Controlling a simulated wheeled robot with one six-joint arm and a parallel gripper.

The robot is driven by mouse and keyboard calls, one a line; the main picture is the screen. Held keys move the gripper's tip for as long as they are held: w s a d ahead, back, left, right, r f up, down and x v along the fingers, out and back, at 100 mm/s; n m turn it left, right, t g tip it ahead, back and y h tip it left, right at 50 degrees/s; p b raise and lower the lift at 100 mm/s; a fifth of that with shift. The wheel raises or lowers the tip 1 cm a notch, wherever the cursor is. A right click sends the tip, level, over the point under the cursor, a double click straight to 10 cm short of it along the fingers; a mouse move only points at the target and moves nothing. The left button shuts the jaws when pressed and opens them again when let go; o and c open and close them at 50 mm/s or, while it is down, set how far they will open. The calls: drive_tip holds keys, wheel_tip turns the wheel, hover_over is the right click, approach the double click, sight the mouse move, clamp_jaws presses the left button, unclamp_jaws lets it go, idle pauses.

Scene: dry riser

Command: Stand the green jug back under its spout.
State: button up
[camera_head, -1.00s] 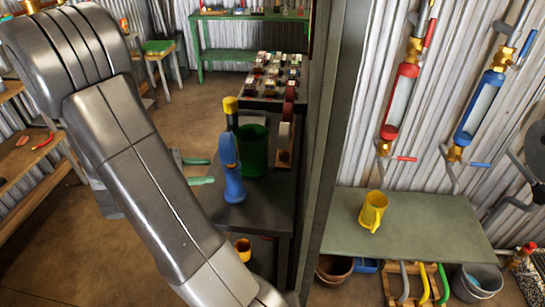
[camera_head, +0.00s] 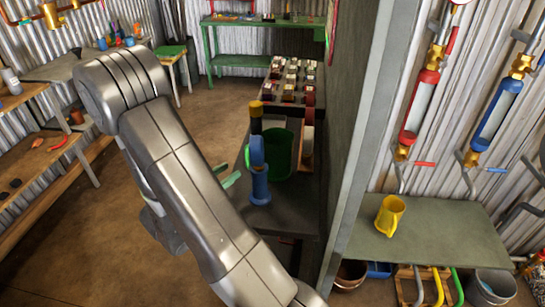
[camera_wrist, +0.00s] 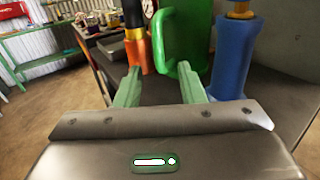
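The green jug (camera_head: 284,165) stands on the dark bench (camera_head: 290,218), partly hidden behind a blue tool-like object in the head view. In the wrist view the green jug (camera_wrist: 182,35) is upright beyond my fingertips, its handle facing me. My gripper (camera_wrist: 162,86) is open, with two green fingers spread and nothing between them. It is short of the jug and apart from it. In the head view a green fingertip (camera_head: 231,180) shows left of the bench; my arm hides the rest. I cannot make out a green spout.
The blue object (camera_head: 260,175) stands close right of the jug in the wrist view; an orange-based black object (camera_wrist: 136,40) stands close left.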

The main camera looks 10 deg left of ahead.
sight(246, 160)
drive_tip(key=shift+p+x, duration=0.95)
drive_tip(key=shift+x, duration=3.4)
drive_tip(key=shift+a, duration=0.1)
clamp_jaws()
